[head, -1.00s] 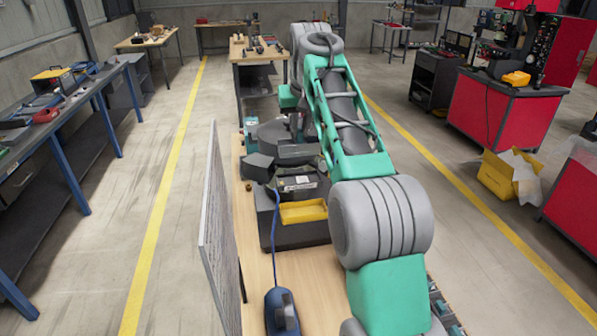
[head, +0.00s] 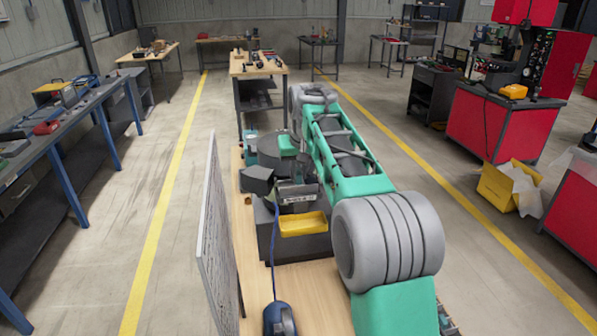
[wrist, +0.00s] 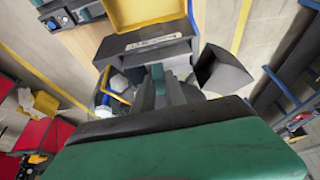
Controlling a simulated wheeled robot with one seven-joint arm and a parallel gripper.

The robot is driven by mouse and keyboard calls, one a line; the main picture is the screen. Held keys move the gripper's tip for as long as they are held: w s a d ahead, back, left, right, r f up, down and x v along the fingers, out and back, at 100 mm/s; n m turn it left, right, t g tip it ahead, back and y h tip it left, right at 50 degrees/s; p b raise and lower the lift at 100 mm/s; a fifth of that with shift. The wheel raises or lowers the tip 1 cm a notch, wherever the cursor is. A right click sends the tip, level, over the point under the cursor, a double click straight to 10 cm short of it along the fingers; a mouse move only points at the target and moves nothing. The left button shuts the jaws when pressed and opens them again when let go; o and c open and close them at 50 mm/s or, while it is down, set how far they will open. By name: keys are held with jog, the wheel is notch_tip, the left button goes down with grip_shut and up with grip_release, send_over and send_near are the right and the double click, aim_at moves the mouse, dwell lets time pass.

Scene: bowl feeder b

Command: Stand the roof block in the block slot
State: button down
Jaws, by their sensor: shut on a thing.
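My gripper (wrist: 160,90) points down at the feeder in the wrist view, its fingers close together on a narrow teal piece (wrist: 157,73), which I take to be the roof block. Most of the piece is hidden between the fingers, so I cannot make out its shape or tilt. In the head view my gripper (head: 298,172) is just behind the feeder's label plate (head: 297,198), partly hidden by my arm. I cannot make out the block slot in either view, nor whether the piece touches anything below it.
A yellow tray (head: 303,224) sits at the feeder's front. A grey upright panel (head: 215,240) edges the bench's left side. A blue cable hangs down the front.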

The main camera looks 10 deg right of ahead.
jog(key=c, duration=1.4)
grip_release()
jog(key=shift+f, duration=0.1)
jog(key=shift+o, duration=0.2)
jog(key=shift+r, duration=0.25)
jog(key=v, duration=1.1)
jog(key=s+f, duration=1)
jog(key=s, duration=0.5)
jog(key=s+f, duration=1)
jog(key=s, duration=0.5)
